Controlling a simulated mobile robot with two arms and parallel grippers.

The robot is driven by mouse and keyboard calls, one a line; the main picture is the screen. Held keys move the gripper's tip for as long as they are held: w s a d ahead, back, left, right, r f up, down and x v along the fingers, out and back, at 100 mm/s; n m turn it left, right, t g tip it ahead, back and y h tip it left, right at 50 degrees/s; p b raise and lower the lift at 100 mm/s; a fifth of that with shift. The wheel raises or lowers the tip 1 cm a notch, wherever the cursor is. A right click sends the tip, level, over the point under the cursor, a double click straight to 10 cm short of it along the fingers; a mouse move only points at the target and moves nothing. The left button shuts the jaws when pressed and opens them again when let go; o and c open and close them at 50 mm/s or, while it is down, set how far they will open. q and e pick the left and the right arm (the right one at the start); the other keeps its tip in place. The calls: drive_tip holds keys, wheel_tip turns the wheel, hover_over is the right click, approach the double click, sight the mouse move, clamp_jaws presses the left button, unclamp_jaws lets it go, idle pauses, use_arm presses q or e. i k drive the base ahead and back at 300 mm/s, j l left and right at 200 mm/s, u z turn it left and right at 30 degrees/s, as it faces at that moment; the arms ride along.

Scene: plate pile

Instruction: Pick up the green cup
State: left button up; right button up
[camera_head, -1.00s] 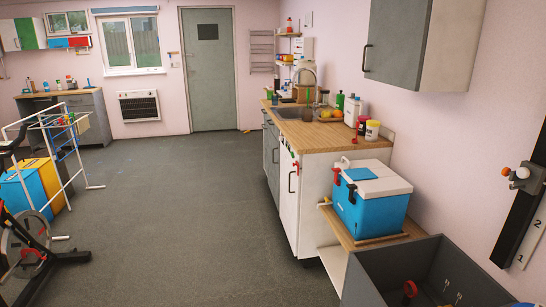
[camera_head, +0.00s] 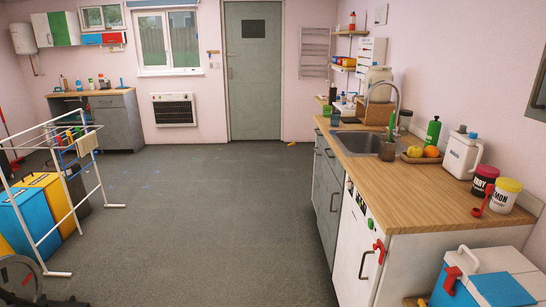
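A small dark green item that looks like a cup (camera_head: 335,117) stands on the wooden counter, just beyond the sink at its left edge. It is small in view, so I cannot be sure it is the green cup. A brown container (camera_head: 388,150) with a green-topped item (camera_head: 391,124) in it stands by the sink's right side. A green bottle (camera_head: 432,132) stands further right against the wall. Neither of my grippers shows in the head view.
The wooden counter (camera_head: 425,205) with the sink (camera_head: 362,143) runs along the right wall. Fruit (camera_head: 431,152), a white jug (camera_head: 461,155) and two tubs stand on it. A blue-white cooler (camera_head: 490,280) is front right.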

sight(326, 108)
drive_tip(key=i+j, duration=0.1)
drive_tip(key=i, duration=0.5)
drive_tip(key=i+j, duration=0.1)
drive_tip(key=i, duration=0.5)
drive_tip(key=i+j, duration=0.1)
drive_tip(key=i, duration=0.5)
drive_tip(key=i+j+z, duration=0.2)
drive_tip(key=i+z, duration=0.15)
drive_tip(key=i+j+z, duration=0.7)
drive_tip(key=i+j, duration=0.05)
